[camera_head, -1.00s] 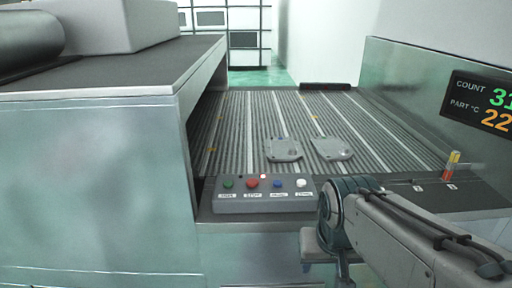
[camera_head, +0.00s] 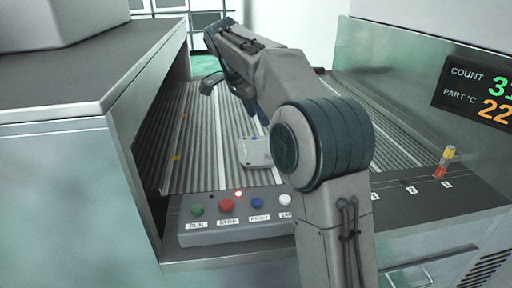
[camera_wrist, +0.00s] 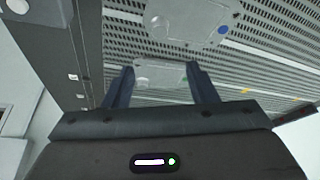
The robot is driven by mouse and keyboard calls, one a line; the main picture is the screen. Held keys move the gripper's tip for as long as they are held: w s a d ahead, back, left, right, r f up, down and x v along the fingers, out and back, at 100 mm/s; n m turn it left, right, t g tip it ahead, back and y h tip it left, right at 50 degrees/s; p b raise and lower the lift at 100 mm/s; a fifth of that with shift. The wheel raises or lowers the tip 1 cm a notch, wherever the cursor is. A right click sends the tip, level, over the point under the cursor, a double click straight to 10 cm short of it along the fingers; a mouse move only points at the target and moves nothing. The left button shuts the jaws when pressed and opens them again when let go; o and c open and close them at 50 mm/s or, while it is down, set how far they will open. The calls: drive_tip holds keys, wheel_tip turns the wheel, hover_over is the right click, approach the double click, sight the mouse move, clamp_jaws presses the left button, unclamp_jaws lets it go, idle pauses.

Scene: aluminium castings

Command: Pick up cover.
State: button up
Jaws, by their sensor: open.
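Two flat pale grey metal covers lie on the ribbed conveyor. In the head view one cover (camera_head: 256,152) shows beside my arm, partly hidden by it; the other is not visible there. In the wrist view one cover (camera_wrist: 160,78) appears between my fingers, its lower part cut off by the gripper body. The other cover (camera_wrist: 186,18), with a blue spot, lies further up at the top edge. My gripper (camera_wrist: 160,68) is open and empty, with its two dark fingers apart. Contact with the cover cannot be told. In the head view my arm hides most of the gripper.
The ribbed conveyor (camera_head: 205,125) runs between a grey machine housing (camera_head: 60,200) and a right side wall with a count display (camera_head: 480,90). A button box (camera_head: 235,222) stands at its front edge. A small red-yellow post (camera_head: 445,162) stands on the front-right ledge.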

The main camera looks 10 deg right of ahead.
sight(259, 148)
drive_tip(key=x, duration=0.8)
drive_tip(key=shift+w+a+f, duration=0.15)
drive_tip(key=shift+a+f, duration=0.05)
drive_tip(key=shift+a, duration=0.05)
drive_tip(key=shift+s+a+x, duration=0.1)
drive_tip(key=shift+x, duration=0.8)
drive_tip(key=shift+s+a+x, duration=0.1)
drive_tip(key=shift+s+x, duration=0.05)
drive_tip(key=shift+x, duration=0.75)
drive_tip(key=shift+s+a+x, duration=0.1)
drive_tip(key=shift+a+x, duration=0.05)
drive_tip(key=shift+x, duration=0.7)
drive_tip(key=shift+f, duration=0.15)
clamp_jaws()
